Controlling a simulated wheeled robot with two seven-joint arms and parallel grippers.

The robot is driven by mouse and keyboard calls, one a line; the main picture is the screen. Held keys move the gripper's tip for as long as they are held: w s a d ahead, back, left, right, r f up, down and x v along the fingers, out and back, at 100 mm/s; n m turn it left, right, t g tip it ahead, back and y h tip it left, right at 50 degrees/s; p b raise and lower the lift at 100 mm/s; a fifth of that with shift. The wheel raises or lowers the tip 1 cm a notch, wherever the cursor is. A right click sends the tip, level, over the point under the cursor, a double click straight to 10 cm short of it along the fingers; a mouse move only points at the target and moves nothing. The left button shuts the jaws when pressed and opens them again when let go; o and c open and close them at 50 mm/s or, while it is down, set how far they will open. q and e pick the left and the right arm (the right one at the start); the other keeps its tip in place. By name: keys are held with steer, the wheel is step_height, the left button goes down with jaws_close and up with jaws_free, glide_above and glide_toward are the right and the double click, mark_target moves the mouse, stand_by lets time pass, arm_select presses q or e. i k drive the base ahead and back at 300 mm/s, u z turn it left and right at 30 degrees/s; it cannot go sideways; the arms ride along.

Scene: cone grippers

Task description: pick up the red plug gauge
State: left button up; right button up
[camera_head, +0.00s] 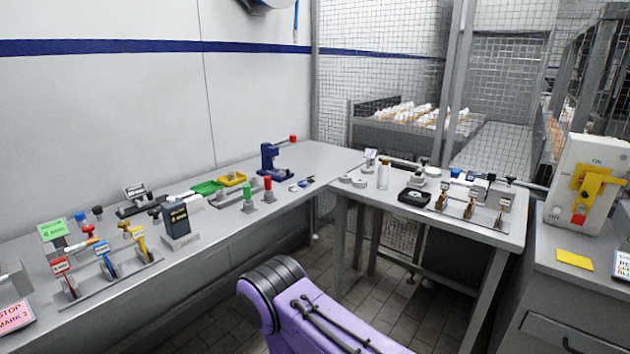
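What looks like the red plug gauge (268,185) stands upright on a small grey block on the long left bench. A similar green-topped piece (248,194) stands just left of it. Both appear free of any contact with my arms. A purple link of my arm shows at the bottom centre, in front of the bench. Neither of my grippers is in view.
A blue press (272,160) with a red knob stands behind the gauge. Green (207,187) and yellow (232,179) trays lie to its left. A phone-like instrument (176,217) and racked tagged tools are further left. A second table (480,230) stands right.

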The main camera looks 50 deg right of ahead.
mark_target(266, 179)
steer(key=z, duration=1.05)
steer(key=i, duration=0.9)
steer(key=z, duration=1.05)
